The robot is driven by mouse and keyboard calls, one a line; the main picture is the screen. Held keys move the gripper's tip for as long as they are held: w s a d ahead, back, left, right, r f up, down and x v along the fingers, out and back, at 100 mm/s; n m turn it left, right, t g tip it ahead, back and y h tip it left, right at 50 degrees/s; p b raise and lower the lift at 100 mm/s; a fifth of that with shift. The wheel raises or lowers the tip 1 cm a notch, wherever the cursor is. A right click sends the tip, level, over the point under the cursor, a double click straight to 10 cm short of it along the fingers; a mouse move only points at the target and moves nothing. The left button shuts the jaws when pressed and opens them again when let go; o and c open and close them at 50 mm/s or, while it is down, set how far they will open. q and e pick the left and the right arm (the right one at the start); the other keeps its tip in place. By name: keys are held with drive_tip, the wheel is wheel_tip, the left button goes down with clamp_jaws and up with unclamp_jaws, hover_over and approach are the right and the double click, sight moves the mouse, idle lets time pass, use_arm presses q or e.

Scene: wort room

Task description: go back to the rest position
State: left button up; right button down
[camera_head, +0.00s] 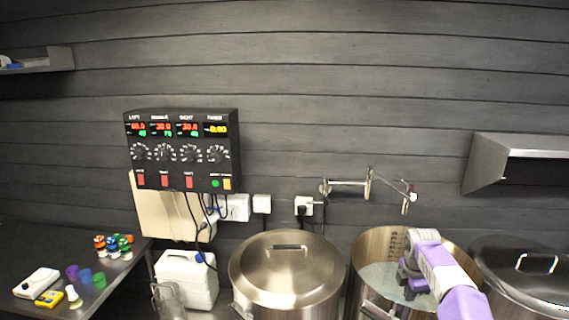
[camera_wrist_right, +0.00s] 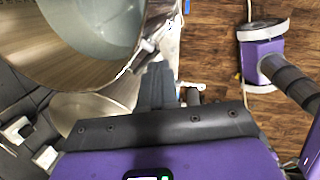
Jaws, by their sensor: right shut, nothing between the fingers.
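My right gripper (camera_head: 410,280) shows in the head view at the end of the purple and white arm that comes in from the lower right. It is in front of the open middle pot (camera_head: 376,243), over the pot's inside as seen from the head. In the right wrist view its dark fingers (camera_wrist_right: 158,88) are together and hold nothing. The open pot (camera_wrist_right: 95,72) with pale liquid (camera_wrist_right: 105,25) fills the upper left there. My left gripper is not in view.
A lidded pot (camera_head: 285,268) stands left of the open one and another lidded pot (camera_head: 525,265) stands right. A swing-arm faucet (camera_head: 350,184) is on the wall behind. A control box (camera_head: 182,150) hangs at left. A side table (camera_head: 50,250) holds small items.

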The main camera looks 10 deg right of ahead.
drive_tip(key=s+a+f+m+y+b, duration=0.1)
drive_tip(key=a+f+m+y+b, duration=0.15)
drive_tip(key=a+f, duration=1.15)
drive_tip(key=a+f+m+y+b, duration=0.2)
drive_tip(key=a+f+m+b, duration=0.2)
drive_tip(key=a+f, duration=1)
drive_tip(key=s+a+f+m+y+b, duration=0.1)
drive_tip(key=s+a+f+m+b, duration=0.2)
drive_tip(key=s+f, duration=0.4)
drive_tip(key=s+a+f+m+b, duration=0.1)
drive_tip(key=s+a+f+m, duration=0.25)
drive_tip(key=f, duration=0.45)
use_arm(q)
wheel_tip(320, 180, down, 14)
drive_tip(key=b, duration=0.2)
use_arm(e)
drive_tip(key=s+a+f+m, duration=0.2)
drive_tip(key=s+a, duration=0.1)
drive_tip(key=s, duration=0.4)
drive_tip(key=s+a+f+m+g, duration=0.1)
drive_tip(key=s+a+f+m, duration=0.1)
drive_tip(key=s, duration=0.5)
drive_tip(key=shift+a+f+m, duration=0.3)
drive_tip(key=shift+a+m, duration=0.25)
drive_tip(key=shift+m, duration=0.25)
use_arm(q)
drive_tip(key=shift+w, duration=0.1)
use_arm(e)
drive_tip(key=shift+d+y, duration=0.1)
drive_tip(key=shift+y, duration=0.15)
